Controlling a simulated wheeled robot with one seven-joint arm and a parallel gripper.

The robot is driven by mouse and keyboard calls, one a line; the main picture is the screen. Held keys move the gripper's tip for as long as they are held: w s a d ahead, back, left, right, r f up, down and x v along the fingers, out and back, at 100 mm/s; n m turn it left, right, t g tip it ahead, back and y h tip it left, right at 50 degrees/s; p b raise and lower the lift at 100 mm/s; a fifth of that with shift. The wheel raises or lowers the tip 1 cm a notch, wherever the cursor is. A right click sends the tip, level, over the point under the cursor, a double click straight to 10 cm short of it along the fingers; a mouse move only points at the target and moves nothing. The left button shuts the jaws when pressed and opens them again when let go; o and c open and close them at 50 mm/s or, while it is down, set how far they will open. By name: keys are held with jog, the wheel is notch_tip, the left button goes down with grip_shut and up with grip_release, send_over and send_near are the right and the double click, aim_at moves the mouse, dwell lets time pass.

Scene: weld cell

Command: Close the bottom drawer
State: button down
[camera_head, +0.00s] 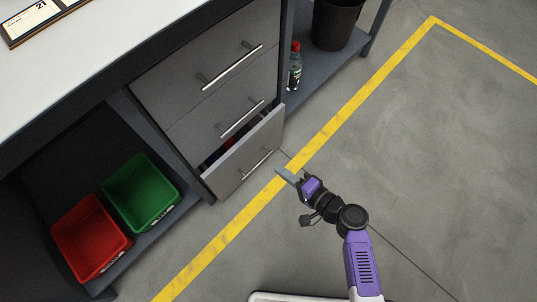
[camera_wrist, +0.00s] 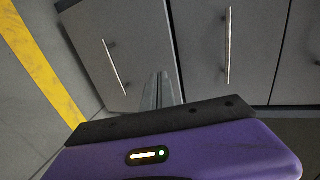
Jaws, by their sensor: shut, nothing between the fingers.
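The grey drawer unit has three drawers with bar handles. The bottom drawer (camera_head: 245,157) stands partly open, pulled out from the unit, and a small red thing shows inside it. Its front also shows in the wrist view (camera_wrist: 95,45). The middle drawer (camera_head: 212,123) and the top drawer (camera_head: 190,78) look shut. My gripper (camera_head: 280,172) is shut and empty. In the head view it is just right of the bottom drawer's handle (camera_head: 257,165), seemingly apart from it. In the wrist view my gripper's fingers (camera_wrist: 160,88) point toward the drawer fronts.
A green bin (camera_head: 140,192) and a red bin (camera_head: 92,237) sit on a low shelf left of the drawers. A bottle (camera_head: 295,66) and a black bucket (camera_head: 335,22) stand on the shelf to the right. A yellow floor line (camera_head: 235,226) runs past the unit. Open floor lies right.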

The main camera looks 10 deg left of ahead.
aim_at(245, 142)
jog(key=b+x, duration=0.1)
jog(key=x, duration=0.3)
jog(key=b+x, duration=0.1)
jog(key=x, duration=0.3)
jog(key=b+x, duration=0.1)
jog(key=x, duration=0.3)
jog(key=shift+w+a+r, duration=0.2)
jog(key=shift+a+r, duration=0.05)
jog(key=shift+a, duration=0.05)
jog(key=shift+w+a, duration=0.2)
jog(key=shift+a, duration=0.1)
jog(key=w+a+b, duration=0.2)
jog(key=a+b, duration=0.1)
jog(key=shift+w+a+f, duration=0.1)
jog(key=shift+w+a, duration=0.1)
jog(key=shift+w, duration=0.15)
jog(key=shift+w+a+r, duration=0.3)
jog(key=shift+a+r, duration=0.05)
jog(key=shift+s, duration=0.1)
